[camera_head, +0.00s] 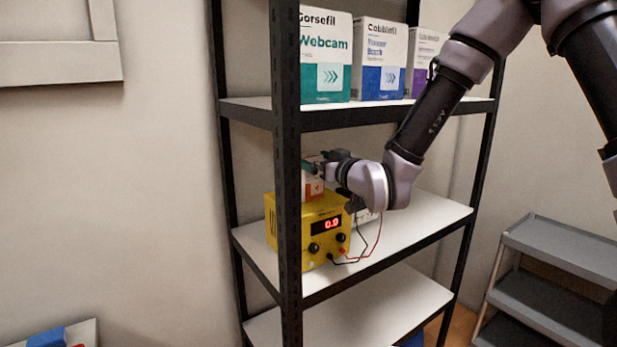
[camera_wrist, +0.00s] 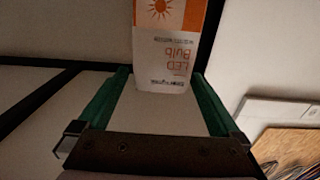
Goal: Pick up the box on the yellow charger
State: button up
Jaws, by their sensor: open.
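The yellow charger (camera_head: 285,220), with a red "0.0" display and two knobs, stands on the middle shelf, partly hidden by the front post. A small orange and white box (camera_head: 313,187) sits on top of it, partly hidden by the post and my gripper. The wrist view shows the box (camera_wrist: 165,50) labelled "LED Bulb", upside down in the picture. My gripper (camera_head: 312,166) is at the box's upper part, reaching in from the right. In the wrist view my gripper (camera_wrist: 160,76) is open, with a green finger on either side of the box's near end and gaps visible.
The shelf above (camera_head: 345,115) holds several boxes, including a teal Webcam box (camera_head: 325,55), and lies close over my arm. A black shelf post (camera_head: 287,150) stands in front. Red and black leads (camera_head: 372,246) hang at the charger's right.

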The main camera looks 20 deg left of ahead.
jog(key=shift+x, duration=1.25)
grip_shut()
